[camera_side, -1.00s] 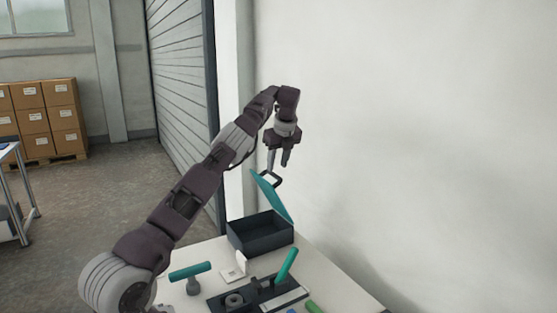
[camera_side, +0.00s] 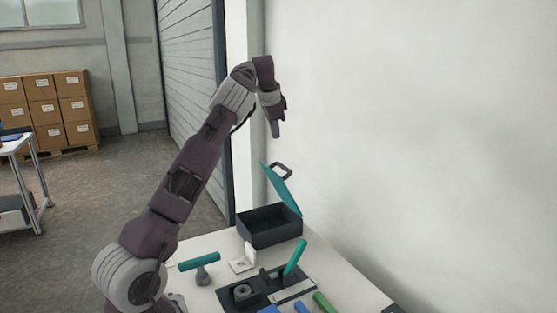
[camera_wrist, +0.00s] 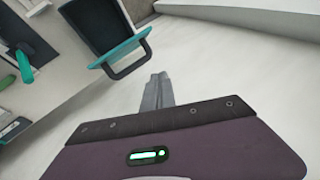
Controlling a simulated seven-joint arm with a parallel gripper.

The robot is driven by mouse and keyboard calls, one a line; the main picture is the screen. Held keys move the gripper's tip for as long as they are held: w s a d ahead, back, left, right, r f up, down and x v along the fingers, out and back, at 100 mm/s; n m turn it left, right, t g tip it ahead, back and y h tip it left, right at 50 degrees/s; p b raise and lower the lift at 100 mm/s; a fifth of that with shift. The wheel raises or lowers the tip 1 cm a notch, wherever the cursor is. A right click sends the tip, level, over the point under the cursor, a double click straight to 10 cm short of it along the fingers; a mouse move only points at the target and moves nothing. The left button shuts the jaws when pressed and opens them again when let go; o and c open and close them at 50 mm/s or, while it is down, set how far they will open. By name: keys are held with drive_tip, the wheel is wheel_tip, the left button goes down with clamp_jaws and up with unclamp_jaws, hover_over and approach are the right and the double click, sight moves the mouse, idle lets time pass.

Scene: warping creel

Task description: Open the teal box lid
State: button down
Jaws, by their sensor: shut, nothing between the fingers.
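The teal box lid (camera_side: 287,198) stands raised and tilted on the dark box (camera_side: 270,232), whose open top shows. Its dark loop handle (camera_side: 281,168) sticks up from the lid's upper edge. My gripper (camera_side: 275,134) is above the handle, apart from it, with its fingers together and empty. In the wrist view, the shut fingers (camera_wrist: 157,82) point toward the raised lid (camera_wrist: 122,51). The handle (camera_wrist: 130,67) lies just beyond the fingertips in that picture, with no contact visible, and the box interior (camera_wrist: 95,25) shows behind it.
On the white table, a teal-topped T-shaped piece (camera_side: 198,262) and a small white bracket (camera_side: 243,263) stand in front of the box. A dark fixture (camera_side: 240,294) holds a tilted teal rod (camera_side: 295,258). Green (camera_side: 324,303) and blue pieces lie at the front. A wall stands close on the right.

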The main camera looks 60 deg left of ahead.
drive_tip(key=s+d+f+n+t, duration=0.25)
drive_tip(key=s+d+n, duration=0.2)
drive_tip(key=n, duration=1.45)
drive_tip(key=shift+g, duration=0.45)
drive_tip(key=x, duration=0.9)
drive_tip(key=shift+a+f, duration=0.1)
drive_tip(key=shift+f, duration=0.3)
drive_tip(key=shift+s, duration=0.1)
drive_tip(key=w+r, duration=0.1)
drive_tip(key=w, duration=0.5)
drive_tip(key=shift+w+r, duration=0.1)
drive_tip(key=shift+r, duration=0.05)
drive_tip(key=s+d+r, duration=0.2)
drive_tip(key=d+r, duration=0.1)
drive_tip(key=r, duration=0.6)
drive_tip(key=shift+s+d, duration=0.15)
drive_tip(key=shift+d, duration=0.15)
